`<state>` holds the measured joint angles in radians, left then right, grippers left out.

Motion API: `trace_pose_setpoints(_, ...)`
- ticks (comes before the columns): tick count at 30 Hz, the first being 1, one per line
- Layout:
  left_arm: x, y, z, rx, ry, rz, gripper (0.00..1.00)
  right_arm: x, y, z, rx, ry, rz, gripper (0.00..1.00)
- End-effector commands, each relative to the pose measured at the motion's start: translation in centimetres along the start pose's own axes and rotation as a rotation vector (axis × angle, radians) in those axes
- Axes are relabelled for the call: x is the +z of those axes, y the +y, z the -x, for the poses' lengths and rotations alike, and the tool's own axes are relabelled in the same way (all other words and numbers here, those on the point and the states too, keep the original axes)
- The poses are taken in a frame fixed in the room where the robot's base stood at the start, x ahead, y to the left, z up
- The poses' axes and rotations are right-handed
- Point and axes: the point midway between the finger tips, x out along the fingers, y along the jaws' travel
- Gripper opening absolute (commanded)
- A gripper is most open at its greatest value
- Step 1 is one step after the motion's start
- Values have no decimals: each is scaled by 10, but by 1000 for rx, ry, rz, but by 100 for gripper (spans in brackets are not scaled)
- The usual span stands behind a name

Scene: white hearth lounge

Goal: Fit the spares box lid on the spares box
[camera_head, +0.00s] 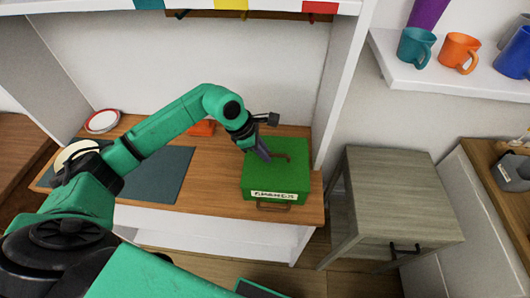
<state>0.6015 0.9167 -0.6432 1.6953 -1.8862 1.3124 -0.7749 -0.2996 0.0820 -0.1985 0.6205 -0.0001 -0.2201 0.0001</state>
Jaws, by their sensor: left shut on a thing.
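The green spares box (260,196) stands near the right end of the wooden desk, with a white label on its front. The green spares box lid (290,177) is over its top, with a small reddish-brown handle. I cannot tell from here whether the lid sits flush on the box or slightly above it. My left gripper (265,154) reaches in from the left and is shut on the lid at the handle; its fingers partly hide the far left of the lid. My right gripper is not in view.
A dark mat (158,178) lies on the desk left of the box. An orange item (202,128) and a red-rimmed round dish (103,121) are farther back. The desk's side panel (337,85) rises close right of the box. A grey cabinet (395,190) stands beyond it.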

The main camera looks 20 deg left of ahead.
Motion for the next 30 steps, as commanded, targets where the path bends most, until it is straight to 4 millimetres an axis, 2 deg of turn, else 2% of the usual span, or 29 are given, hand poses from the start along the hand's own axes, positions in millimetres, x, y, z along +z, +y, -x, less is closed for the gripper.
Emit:
trace_pose_setpoints(12, 0, 0, 0, 0, -1, 0, 0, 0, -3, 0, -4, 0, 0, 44)
trace_pose_setpoints(13, 0, 0, 0, 0, -1, 0, 18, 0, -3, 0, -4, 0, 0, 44)
trace_pose_setpoints(15, 0, 0, 0, 0, -1, 0, 45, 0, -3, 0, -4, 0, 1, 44)
trace_pose_setpoints(16, 0, 0, 0, 0, -1, 0, 49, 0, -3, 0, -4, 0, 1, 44)
trace_pose_setpoints(26, 0, 0, 2, 1, 0, 0, 49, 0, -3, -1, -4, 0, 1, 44)
trace_pose_setpoints(30, -1, 1, 22, 4, 0, -2, 49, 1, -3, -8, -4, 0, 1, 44)
